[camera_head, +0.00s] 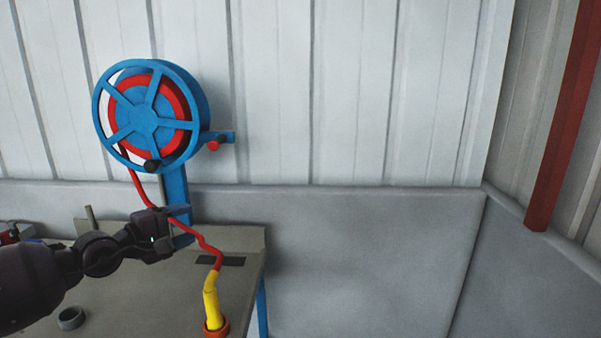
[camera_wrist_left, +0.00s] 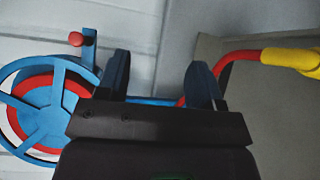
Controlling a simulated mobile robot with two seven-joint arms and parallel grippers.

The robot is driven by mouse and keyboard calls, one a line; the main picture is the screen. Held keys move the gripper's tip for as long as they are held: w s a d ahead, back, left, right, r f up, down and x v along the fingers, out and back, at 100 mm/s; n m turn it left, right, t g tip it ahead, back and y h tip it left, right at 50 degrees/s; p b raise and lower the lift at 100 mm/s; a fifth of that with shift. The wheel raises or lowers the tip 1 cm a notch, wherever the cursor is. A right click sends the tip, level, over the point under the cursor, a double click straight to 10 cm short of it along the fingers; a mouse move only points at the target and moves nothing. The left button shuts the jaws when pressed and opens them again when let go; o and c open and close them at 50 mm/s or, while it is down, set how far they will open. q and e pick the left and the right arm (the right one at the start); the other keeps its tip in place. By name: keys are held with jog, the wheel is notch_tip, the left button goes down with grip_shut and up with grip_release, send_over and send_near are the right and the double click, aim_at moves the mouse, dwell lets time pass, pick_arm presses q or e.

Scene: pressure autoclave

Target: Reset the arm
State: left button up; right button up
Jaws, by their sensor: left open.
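My left arm reaches in from the left in the head view. Its gripper (camera_head: 186,226) is open in front of the blue stand of the hose reel, above the table. In the left wrist view the two fingers (camera_wrist_left: 160,80) are apart, with the blue stand and part of the red hose (camera_wrist_left: 233,57) beyond them. I cannot tell whether the hose touches a finger. The blue reel (camera_head: 145,118) holds red hose. The hose (camera_head: 206,246) runs down past the gripper to a yellow nozzle (camera_head: 212,304) standing in an orange-red ring (camera_head: 222,332). My right gripper is not in view.
The grey-brown table (camera_head: 135,300) carries the reel stand and a small grey ring (camera_head: 71,318) near the arm. A red knob (camera_head: 213,145) sits right of the reel. A grey wall panel (camera_head: 375,250) is behind; a red post (camera_head: 567,120) stands far right.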

pick_arm(q)
jog(key=s+d+f+n+t+y, duration=0.1)
jog(key=s+d+f+n+t, duration=0.2)
jog(key=n, duration=0.6)
jog(key=s+d+f+n+t, duration=0.1)
jog(key=s+f+n+t, duration=0.15)
jog(key=s+n, duration=0.4)
jog(key=s+a+f+n+g+y, duration=0.45)
jog(key=s+f+n+y, duration=0.4)
jog(key=n, duration=0.95)
jog(key=s+a+f+n+g+y, duration=0.5)
jog(key=s+f+n, duration=0.5)
jog(key=n, duration=0.7)
jog(key=s+d+f+n+g+h, duration=0.1)
jog(key=s+d+f+n+g, duration=0.15)
jog(key=s+n, duration=0.45)
jog(key=s+d+f+n+g+h, duration=0.1)
jog(key=s+f+n+g+h, duration=0.2)
jog(key=s, duration=0.9)
jog(key=w+f+t, duration=0.6)
jog(key=w+t, duration=0.1)
jog(key=w, duration=0.2)
jog(key=shift+m, duration=0.35)
